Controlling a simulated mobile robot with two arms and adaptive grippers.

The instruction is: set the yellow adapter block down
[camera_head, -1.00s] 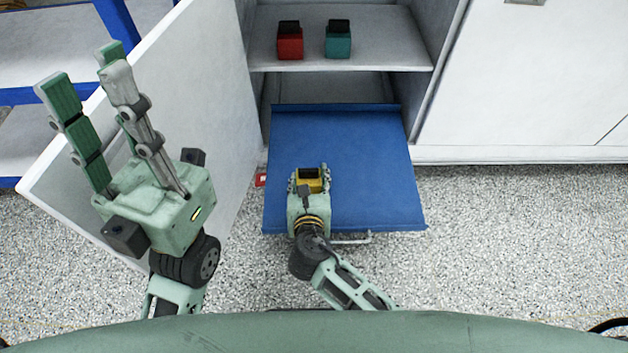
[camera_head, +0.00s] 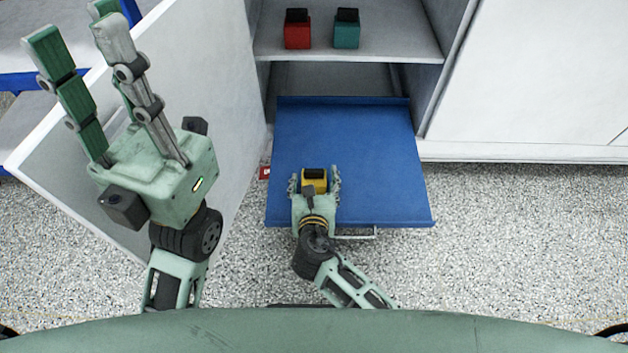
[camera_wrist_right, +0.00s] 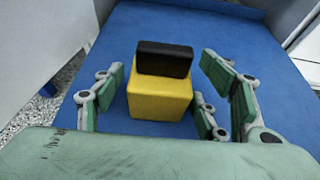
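The yellow adapter block (camera_head: 315,182), with a black top piece, stands upright on the blue pull-out tray (camera_head: 350,140). In the right wrist view the block (camera_wrist_right: 158,101) sits between the fingers of my right gripper (camera_wrist_right: 165,95), with blue showing on both sides, so the fingers are apart from it. My right gripper (camera_head: 315,180) is open around the block, near the tray's front edge. My left gripper (camera_head: 80,45) is raised at the left, its fingers spread and empty, in front of the white cabinet door.
A red block (camera_head: 297,33) and a teal block (camera_head: 346,33), both with black tops, stand on the cabinet shelf (camera_head: 400,45) above the tray. The open white door (camera_head: 225,80) stands left of the tray. The tray is bare behind and right of the yellow block.

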